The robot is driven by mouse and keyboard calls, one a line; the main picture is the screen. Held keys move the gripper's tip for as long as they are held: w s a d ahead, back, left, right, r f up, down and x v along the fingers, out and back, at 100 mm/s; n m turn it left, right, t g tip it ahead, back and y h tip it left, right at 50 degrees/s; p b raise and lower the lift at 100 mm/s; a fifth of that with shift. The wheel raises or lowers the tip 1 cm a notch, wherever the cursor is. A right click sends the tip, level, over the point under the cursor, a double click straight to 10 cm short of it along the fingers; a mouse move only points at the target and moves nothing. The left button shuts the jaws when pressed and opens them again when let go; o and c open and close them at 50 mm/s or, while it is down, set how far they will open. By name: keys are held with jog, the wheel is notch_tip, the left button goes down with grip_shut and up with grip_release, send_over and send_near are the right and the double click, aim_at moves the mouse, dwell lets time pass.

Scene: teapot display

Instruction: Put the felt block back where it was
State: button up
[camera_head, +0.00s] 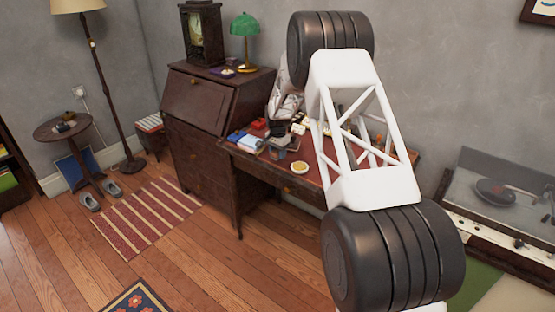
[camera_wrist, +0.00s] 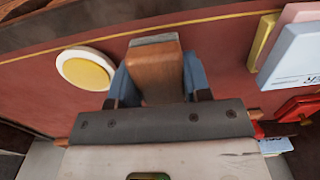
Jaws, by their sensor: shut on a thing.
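The felt block (camera_wrist: 156,72) is a brown wooden block with a grey strip at its far end. In the wrist view it sits between the two blue fingers of my gripper (camera_wrist: 157,84), which is shut on it. The block is over the red desk top (camera_wrist: 220,60); I cannot tell whether it touches the surface. In the head view my gripper (camera_head: 277,145) is over the left part of the red-topped desk. The block cannot be made out there.
A round white dish with a yellow middle (camera_wrist: 86,68) lies left of the block. Pale blue (camera_wrist: 295,55), yellow and red items lie on the right. A dark bureau (camera_head: 205,130) stands left of the desk, with a green lamp (camera_head: 244,30) on top.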

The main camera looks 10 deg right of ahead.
aim_at(278, 163)
jog(key=shift+w, duration=0.25)
jog(key=shift+f, duration=1.8)
jog(key=shift+f, duration=0.15)
jog(key=o, duration=1)
notch_tip(278, 163, up, 12)
jog(key=shift+r, duration=0.15)
